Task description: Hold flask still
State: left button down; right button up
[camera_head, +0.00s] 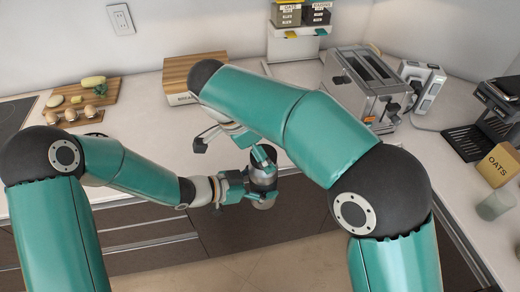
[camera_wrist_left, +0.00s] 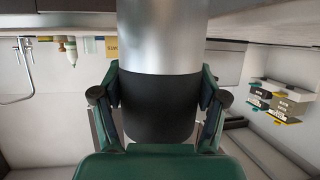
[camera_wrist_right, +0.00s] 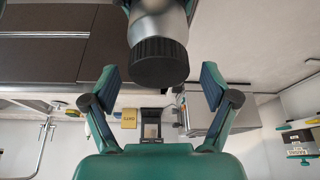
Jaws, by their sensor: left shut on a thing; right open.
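The flask is a silver cylinder with a black cap. In the head view the flask (camera_head: 263,176) is partly covered by my grippers, above the counter's front edge. My left gripper (camera_head: 258,190) is shut around it from the left. In the left wrist view the flask (camera_wrist_left: 160,40) stands between the left fingers (camera_wrist_left: 160,95), which close on its dark part. In the right wrist view the black cap (camera_wrist_right: 160,62) points toward my open right gripper (camera_wrist_right: 160,85). Its fingers are spread either side of the cap, with visible gaps.
Drawers (camera_head: 145,235) lie below the counter edge. The counter's middle is fairly clear.

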jog(key=shift+r, duration=2.25)
jog(key=shift+c, duration=0.3)
